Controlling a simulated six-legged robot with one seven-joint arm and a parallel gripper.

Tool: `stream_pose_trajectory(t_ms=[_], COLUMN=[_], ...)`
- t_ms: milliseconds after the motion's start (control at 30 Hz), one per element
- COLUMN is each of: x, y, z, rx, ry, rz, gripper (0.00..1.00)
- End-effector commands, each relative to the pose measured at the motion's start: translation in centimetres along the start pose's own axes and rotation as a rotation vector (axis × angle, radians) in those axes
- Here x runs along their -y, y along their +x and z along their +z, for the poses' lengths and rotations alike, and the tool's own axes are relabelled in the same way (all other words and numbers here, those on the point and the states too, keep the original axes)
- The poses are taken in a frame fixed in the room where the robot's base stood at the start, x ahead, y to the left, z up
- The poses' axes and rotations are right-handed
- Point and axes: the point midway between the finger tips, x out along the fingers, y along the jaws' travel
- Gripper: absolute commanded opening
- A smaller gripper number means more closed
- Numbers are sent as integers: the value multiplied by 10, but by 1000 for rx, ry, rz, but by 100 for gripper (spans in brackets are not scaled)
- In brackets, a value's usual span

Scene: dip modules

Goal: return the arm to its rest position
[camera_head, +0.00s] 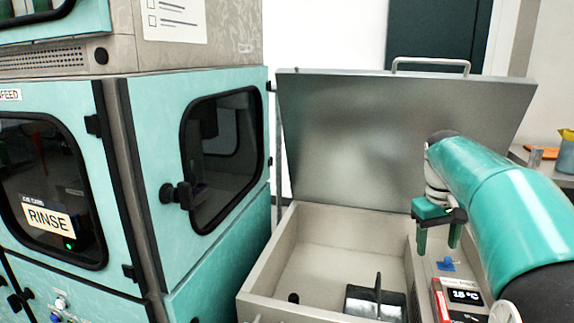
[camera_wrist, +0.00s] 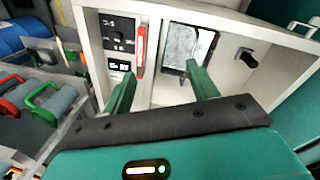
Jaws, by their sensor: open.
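My gripper (camera_head: 438,240) shows in the head view at the right, above the right rim of an open metal bath, with its two green fingers pointing down. It is open and holds nothing. In the wrist view my gripper's fingers (camera_wrist: 160,90) stand apart with a clear gap between them. My green arm reaches in from the right edge of the head view.
The bath (camera_head: 275,235) has its lid (camera_head: 385,135) raised behind it. A dark-framed block (camera_head: 375,301) sits inside. A control panel (camera_head: 465,296) reads 15 °C. A teal cabinet (camera_head: 150,150) labelled RINSE stands left. Handled grey cylinders (camera_wrist: 52,98) lie left in the wrist view.

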Motion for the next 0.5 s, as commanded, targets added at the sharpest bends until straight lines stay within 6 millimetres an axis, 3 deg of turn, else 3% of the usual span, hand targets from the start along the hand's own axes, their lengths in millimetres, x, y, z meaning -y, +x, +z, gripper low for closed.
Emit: stream_pose_trajectory(t_ms=[233, 500], x=[68, 132], y=[-20, -10], z=[58, 129], rx=[-144, -297], ry=[24, 59], rz=[-2, -30], gripper=[59, 59])
